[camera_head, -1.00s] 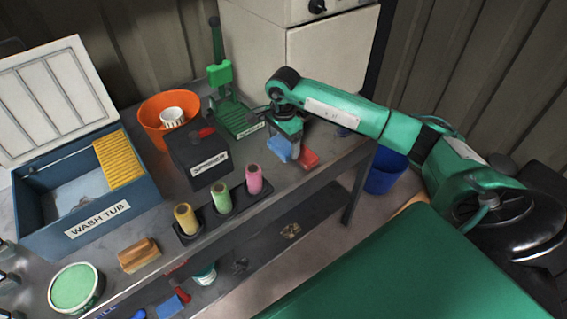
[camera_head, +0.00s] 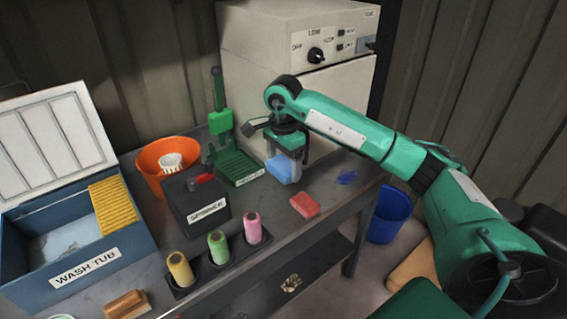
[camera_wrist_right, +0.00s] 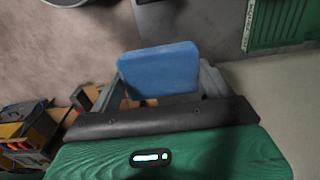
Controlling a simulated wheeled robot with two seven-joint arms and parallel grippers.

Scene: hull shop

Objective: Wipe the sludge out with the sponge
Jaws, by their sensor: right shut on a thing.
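My right gripper (camera_head: 283,163) is shut on a blue sponge (camera_head: 284,168) and holds it above the bench, beside the green rack. The blue sponge also shows between the fingers in the right wrist view (camera_wrist_right: 160,70). A red sponge-like block (camera_head: 305,205) lies on the bench below and to the right of the gripper. The blue wash tub (camera_head: 135,257) stands open at the left, with its white lid (camera_head: 50,140) raised. A pale grey-blue patch shows on its floor; I cannot tell whether it is sludge. My left gripper is not in view.
A yellow ribbed board (camera_head: 112,207) sits in the tub's right side. An orange bowl (camera_head: 150,160), a black labelled box (camera_head: 195,212), a green rack (camera_head: 238,165) and several coloured rolls in a holder (camera_head: 215,262) stand between tub and gripper. A white cabinet (camera_head: 300,60) is behind.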

